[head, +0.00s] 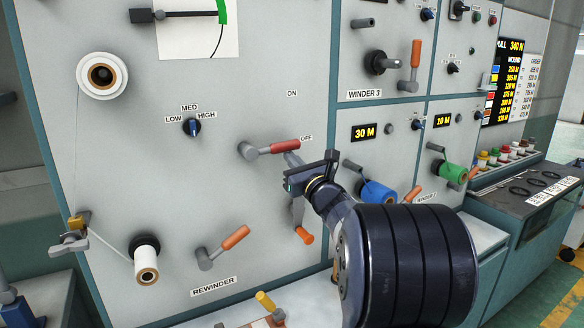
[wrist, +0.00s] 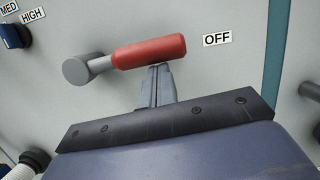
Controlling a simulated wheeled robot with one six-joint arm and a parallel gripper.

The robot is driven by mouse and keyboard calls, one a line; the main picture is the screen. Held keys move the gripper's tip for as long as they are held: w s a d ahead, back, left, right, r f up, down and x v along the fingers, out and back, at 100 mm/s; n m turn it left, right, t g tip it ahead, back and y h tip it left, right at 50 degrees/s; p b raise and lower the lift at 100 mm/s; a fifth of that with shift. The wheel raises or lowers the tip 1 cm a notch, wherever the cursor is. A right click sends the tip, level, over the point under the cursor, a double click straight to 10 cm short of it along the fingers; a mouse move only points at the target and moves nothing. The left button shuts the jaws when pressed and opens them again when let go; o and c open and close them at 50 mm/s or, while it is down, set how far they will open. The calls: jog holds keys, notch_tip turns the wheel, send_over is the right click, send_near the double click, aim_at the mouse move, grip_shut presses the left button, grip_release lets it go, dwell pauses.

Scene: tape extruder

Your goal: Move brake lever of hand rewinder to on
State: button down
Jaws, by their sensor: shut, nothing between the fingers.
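The brake lever has a red handle (head: 284,146) on a grey pivot (head: 246,151). It points right, toward the OFF label (head: 307,138). The ON label (head: 292,93) is above it on the panel. In the wrist view the red handle (wrist: 150,52) lies nearly level, with its tip beside the OFF label (wrist: 217,39). My gripper (head: 291,158) is shut and empty. Its fingertips (wrist: 160,68) are just under the right part of the handle. I cannot tell whether they touch it.
A LOW/MED/HIGH knob (head: 192,127) is up and left. An orange-handled crank (head: 235,237) is below, by the REWINDER label. Another orange handle (head: 304,235) hangs below my gripper. Winder panels with spools stand to the right. The panel above the lever is clear.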

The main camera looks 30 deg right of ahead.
aim_at(293, 142)
jog(key=r+n+b, duration=0.1)
jog(key=b, duration=0.1)
jog(key=r+n+y+b, duration=0.1)
jog(key=n+b, duration=0.1)
jog(key=shift+d+n, duration=0.2)
jog(key=shift+n, duration=0.1)
notch_tip(293, 142, up, 3)
jog(key=n+b, duration=0.1)
jog(key=n+y+b, duration=0.1)
jog(key=n, duration=0.1)
jog(key=shift+a+f+g, duration=0.1)
jog(key=shift+f+g, duration=0.1)
jog(key=shift+g, duration=0.1)
jog(key=shift+a+r+n+g+y+b, duration=0.15)
jog(key=shift+a+r+n+y+b, duration=0.15)
jog(key=shift+r+n, duration=0.45)
jog(key=shift+a+r+n+g+y+b, duration=0.15)
jog(key=shift+a+r+n+y, duration=0.2)
jog(key=shift+r+n, duration=0.4)
jog(key=shift+r, duration=0.1)
